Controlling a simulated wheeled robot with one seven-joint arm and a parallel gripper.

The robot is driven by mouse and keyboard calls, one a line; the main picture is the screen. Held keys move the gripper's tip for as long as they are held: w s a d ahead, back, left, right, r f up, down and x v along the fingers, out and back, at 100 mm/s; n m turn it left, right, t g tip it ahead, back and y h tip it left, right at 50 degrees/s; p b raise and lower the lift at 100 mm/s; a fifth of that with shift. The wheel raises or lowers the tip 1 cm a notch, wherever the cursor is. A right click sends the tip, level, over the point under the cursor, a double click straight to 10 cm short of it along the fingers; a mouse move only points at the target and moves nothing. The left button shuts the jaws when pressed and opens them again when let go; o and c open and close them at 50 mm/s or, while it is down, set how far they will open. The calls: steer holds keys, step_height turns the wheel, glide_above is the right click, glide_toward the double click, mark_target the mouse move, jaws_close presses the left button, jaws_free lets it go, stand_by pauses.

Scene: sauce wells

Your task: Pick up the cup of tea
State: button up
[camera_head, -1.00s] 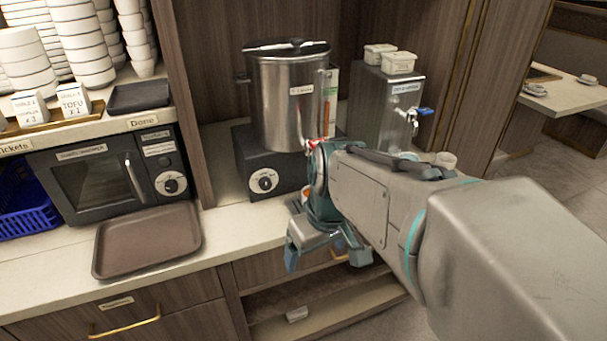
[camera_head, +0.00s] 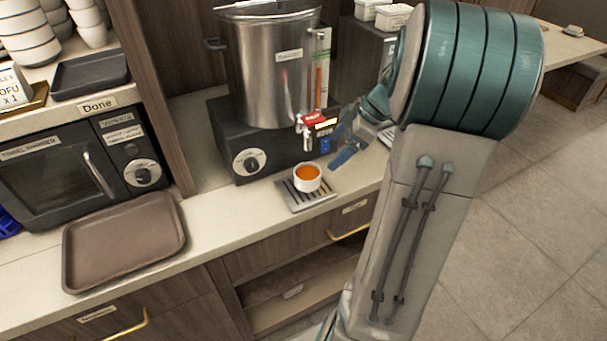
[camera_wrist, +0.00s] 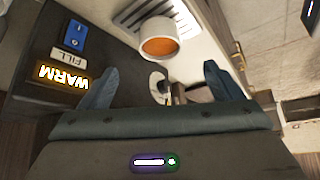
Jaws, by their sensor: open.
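The cup of tea (camera_head: 307,178) is a small white cup with orange-brown liquid. It stands upright on a slatted metal drip tray (camera_head: 322,199) on the counter, in front of the large steel urn (camera_head: 270,75). The cup also shows at the top middle of the wrist view (camera_wrist: 158,42). My gripper (camera_head: 342,148) is up and to the right of the cup, by the urn's red-handled tap (camera_head: 312,122). In the wrist view my gripper (camera_wrist: 160,85) has its blue fingers spread wide, with the cup beyond them. Nothing is held between the fingers.
A brown tray (camera_head: 125,240) lies on the counter at the left, before the warmer (camera_head: 70,165). The urn base (camera_head: 245,150) has a dial, and the wrist view shows a lit WARM sign (camera_wrist: 62,80) and blue switch (camera_wrist: 73,38). The counter between tray and cup is clear.

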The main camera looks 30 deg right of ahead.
mark_target(308, 178)
steer(key=p+x, duration=0.1)
steer(key=x, duration=1.2)
steer(key=shift+f, duration=0.25)
steer(key=shift+c, duration=0.4)
steer(key=c, duration=1.1)
steer(key=shift+b, duration=0.5)
